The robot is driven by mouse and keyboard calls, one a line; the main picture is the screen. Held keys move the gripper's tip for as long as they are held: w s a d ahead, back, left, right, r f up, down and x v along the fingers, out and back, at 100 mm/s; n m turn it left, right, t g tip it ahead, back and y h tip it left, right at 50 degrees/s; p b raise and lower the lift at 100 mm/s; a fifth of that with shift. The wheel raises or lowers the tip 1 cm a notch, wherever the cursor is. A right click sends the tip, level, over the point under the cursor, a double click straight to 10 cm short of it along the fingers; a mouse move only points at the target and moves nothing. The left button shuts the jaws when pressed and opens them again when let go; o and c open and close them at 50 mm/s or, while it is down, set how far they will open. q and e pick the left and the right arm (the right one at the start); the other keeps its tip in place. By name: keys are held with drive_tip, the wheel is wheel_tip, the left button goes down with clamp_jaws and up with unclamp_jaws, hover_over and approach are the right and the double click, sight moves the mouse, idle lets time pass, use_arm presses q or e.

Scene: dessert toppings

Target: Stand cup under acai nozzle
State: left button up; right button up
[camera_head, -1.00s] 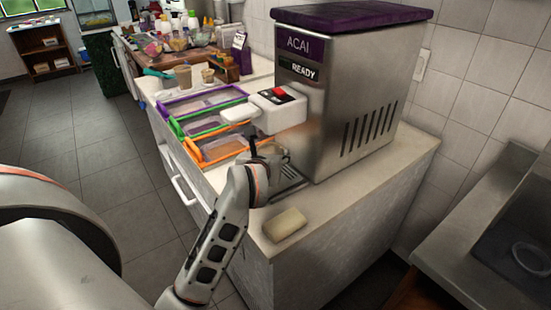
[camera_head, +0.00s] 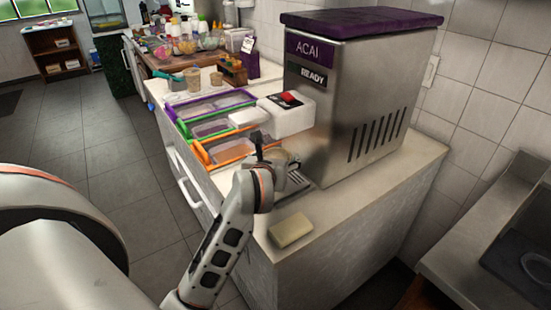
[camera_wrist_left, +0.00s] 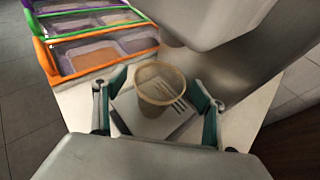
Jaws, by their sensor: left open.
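A clear, tan-tinted cup (camera_wrist_left: 160,84) stands upright at the slotted drip tray (camera_wrist_left: 178,128) of the acai machine (camera_head: 350,110). My left gripper (camera_wrist_left: 158,86) is open, with one finger on each side of the cup. In the wrist view, gaps show between the fingers and the cup. In the head view my left gripper (camera_head: 268,160) hides much of the cup (camera_head: 287,162). The machine's white dispensing head (camera_head: 288,118) with a red button is above the cup. The nozzle's outlet is mostly hidden. My right gripper is not in view.
A pale sponge-like block (camera_head: 290,230) lies on the counter's near end. Purple, green and orange-rimmed trays (camera_head: 228,150) stand left of the machine. Two small filled cups (camera_head: 193,80) and several bottles and bowls stand farther back. The counter corner near the block is clear.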

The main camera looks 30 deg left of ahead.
use_arm(q)
drive_tip(key=p+v, duration=0.2)
drive_tip(key=v, duration=0.9)
drive_tip(key=shift+s+d+r+p, duration=0.15)
drive_tip(key=shift+s+d+p, duration=0.1)
drive_tip(key=shift+p, duration=0.15)
drive_tip(key=shift+s, duration=0.1)
